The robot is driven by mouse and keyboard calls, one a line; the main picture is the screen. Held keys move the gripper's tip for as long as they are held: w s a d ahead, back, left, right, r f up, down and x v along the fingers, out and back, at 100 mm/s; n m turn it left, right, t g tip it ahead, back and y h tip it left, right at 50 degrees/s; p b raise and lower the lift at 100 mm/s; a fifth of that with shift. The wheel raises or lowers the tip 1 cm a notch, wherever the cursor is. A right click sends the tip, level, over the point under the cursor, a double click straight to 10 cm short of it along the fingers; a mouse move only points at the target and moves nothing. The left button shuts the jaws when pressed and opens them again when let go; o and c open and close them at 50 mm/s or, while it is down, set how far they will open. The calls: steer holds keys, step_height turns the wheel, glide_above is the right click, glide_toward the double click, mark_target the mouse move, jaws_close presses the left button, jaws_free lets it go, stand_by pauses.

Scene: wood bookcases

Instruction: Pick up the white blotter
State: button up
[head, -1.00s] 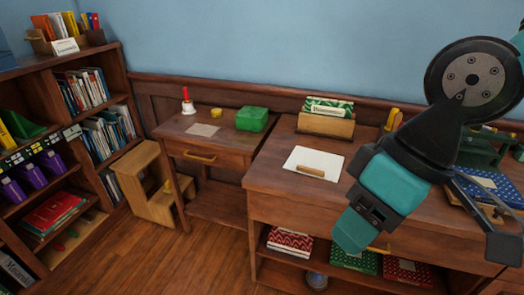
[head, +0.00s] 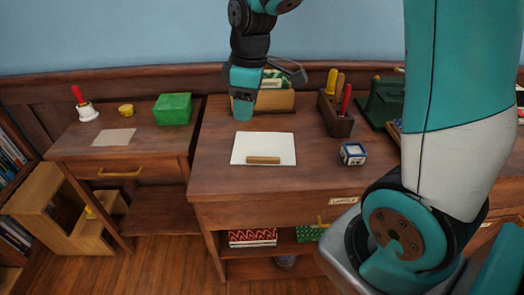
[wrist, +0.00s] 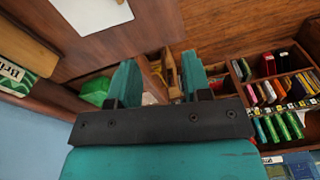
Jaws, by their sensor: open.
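The white blotter (head: 263,145) lies flat on the desk top (head: 215,165), with a wooden strip along its near edge. Part of it also shows at the top left of the wrist view (wrist: 92,12). My gripper (wrist: 158,80) is open, with nothing between its two teal fingers. In the head view my gripper is above the back of the desk, behind the blotter and apart from it. One teal finger appears just beyond the blotter's far edge.
A wooden card box (head: 275,101) stands behind my gripper. A tool holder (head: 336,122) and a small blue-and-white box (head: 353,153) are right of the blotter.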

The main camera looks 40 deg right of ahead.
steer(key=h, duration=0.1)
glide_above(263, 157)
step_height(263, 157, down, 5)
steer(key=shift+n+g, duration=0.3)
steer(key=shift+n, duration=0.2)
step_height(263, 157, down, 11)
steer(key=shift+d+r, duration=0.1)
steer(key=shift+f+p, duration=0.5)
steer(key=shift+f, duration=2.55)
jaws_close()
